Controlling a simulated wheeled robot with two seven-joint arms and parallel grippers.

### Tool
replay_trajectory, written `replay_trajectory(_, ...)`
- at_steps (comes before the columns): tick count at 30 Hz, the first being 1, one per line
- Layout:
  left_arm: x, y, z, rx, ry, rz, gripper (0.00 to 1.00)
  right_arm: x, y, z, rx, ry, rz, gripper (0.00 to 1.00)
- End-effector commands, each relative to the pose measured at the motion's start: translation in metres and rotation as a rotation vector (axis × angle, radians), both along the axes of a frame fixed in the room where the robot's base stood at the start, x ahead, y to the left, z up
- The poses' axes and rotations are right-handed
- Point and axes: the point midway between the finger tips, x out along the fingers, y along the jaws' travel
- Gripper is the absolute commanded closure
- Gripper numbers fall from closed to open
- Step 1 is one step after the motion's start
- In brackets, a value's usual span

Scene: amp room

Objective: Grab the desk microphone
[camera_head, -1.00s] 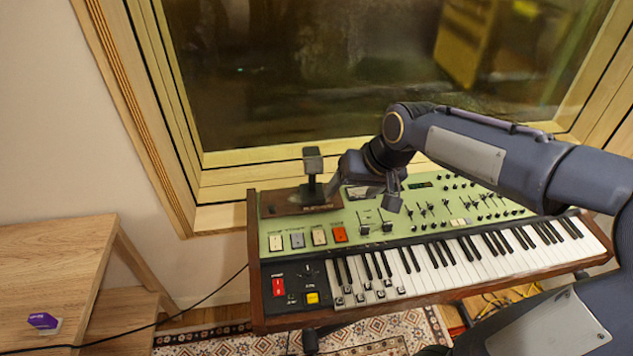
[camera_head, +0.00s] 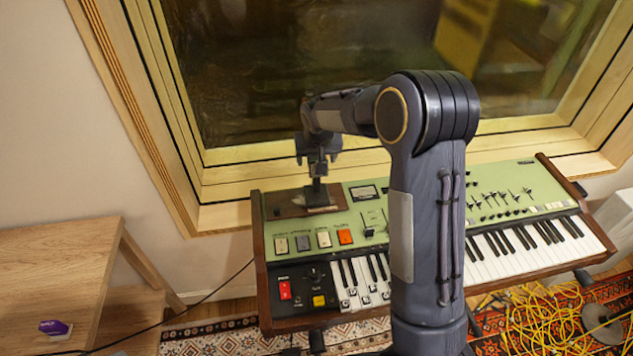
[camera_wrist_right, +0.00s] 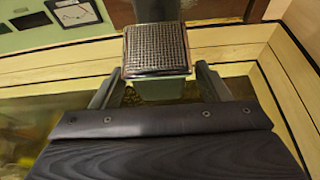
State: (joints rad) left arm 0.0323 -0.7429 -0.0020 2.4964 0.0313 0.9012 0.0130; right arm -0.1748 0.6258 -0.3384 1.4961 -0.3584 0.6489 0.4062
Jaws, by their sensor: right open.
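The desk microphone stands on the left top corner of the green keyboard. In the head view its stem (camera_head: 317,193) and dark base (camera_head: 288,203) show, while its head is mostly hidden by my right gripper (camera_head: 318,163). In the right wrist view the microphone's square mesh head (camera_wrist_right: 157,50) is close in front of the gripper. My right gripper (camera_wrist_right: 158,80) is open, with a finger on either side of the head or just behind it; I cannot tell whether they touch it. My left gripper is not in view.
The keyboard (camera_head: 265,240) has a wooden case, and my right arm crosses over it. A wood-framed window (camera_head: 235,157) is close behind the microphone. A wooden table (camera_head: 50,265) with a small purple box (camera_head: 54,328) stands at left. Yellow cables (camera_head: 540,320) lie on the rug.

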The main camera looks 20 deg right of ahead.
Motion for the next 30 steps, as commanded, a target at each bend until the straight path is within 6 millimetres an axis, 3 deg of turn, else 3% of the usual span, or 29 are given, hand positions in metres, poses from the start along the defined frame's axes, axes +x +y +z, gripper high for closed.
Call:
replay_trajectory(4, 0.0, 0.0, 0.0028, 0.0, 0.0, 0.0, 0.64, 0.0049, -0.0016, -0.0114, 0.0, 0.0, 0.0, 0.31)
replay_trajectory(11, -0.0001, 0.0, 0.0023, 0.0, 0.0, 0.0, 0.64, 0.0053, -0.0015, -0.0125, 0.001, -0.001, 0.0, 0.31)
replay_trajectory(27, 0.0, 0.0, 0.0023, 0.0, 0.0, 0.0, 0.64, 0.005, -0.0014, -0.0119, 0.001, -0.001, 0.0, 1.0)
replay_trajectory(30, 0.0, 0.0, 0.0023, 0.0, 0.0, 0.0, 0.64, 0.005, -0.0014, -0.0119, 0.001, -0.001, 0.0, 1.0)
